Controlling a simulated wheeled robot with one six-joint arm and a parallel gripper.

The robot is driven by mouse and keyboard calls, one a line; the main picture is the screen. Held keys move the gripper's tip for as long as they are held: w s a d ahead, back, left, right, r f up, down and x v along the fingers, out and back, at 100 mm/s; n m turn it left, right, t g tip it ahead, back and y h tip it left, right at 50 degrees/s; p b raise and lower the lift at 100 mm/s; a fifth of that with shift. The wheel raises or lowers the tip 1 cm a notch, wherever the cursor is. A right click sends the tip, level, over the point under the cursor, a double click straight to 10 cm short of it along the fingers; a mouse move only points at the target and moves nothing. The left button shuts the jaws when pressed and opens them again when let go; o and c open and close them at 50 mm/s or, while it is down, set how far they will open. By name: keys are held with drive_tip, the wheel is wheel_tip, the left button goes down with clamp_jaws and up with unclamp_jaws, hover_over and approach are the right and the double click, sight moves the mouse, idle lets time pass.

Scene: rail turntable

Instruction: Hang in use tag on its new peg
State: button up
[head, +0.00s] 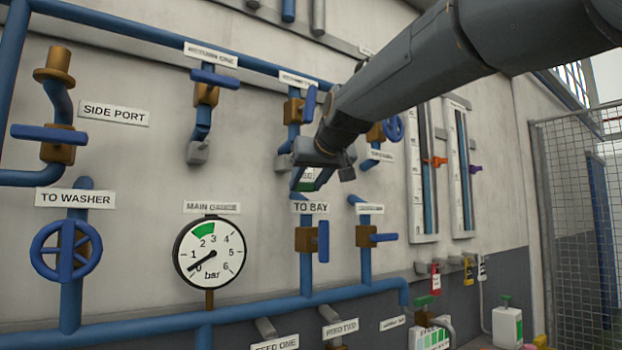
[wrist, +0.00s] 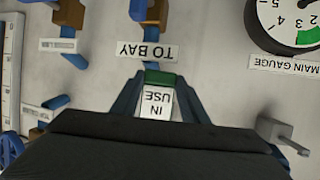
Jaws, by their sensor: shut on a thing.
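The in use tag (wrist: 157,103) is a white plate with a green band, its lettering upside down in the wrist view. My gripper (wrist: 161,84) is shut on it, one blue finger on each side. In the head view, my gripper (head: 312,182) is in front of the wall just above the TO BAY label (head: 310,207), and a small part of the tag (head: 307,175) shows between its fingers. I cannot tell which peg is the new one. Part of the wall behind my gripper is hidden.
The main gauge (head: 209,252) and blue pipes with valves surround the area. A red tag (head: 435,279) and yellow-black tags (head: 468,268) hang at the lower right. A mesh fence (head: 575,210) stands at the right.

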drive_tip(key=shift+w+a+p, duration=0.55)
drive_tip(key=shift+w+a, duration=0.15)
drive_tip(key=shift+w, duration=0.3)
drive_tip(key=shift+w+a+f, duration=0.4)
drive_tip(key=shift+w, duration=0.2)
drive_tip(key=o, duration=1.1)
drive_tip(key=shift+b+v, duration=1.45)
drive_tip(key=shift+v, duration=2.4)
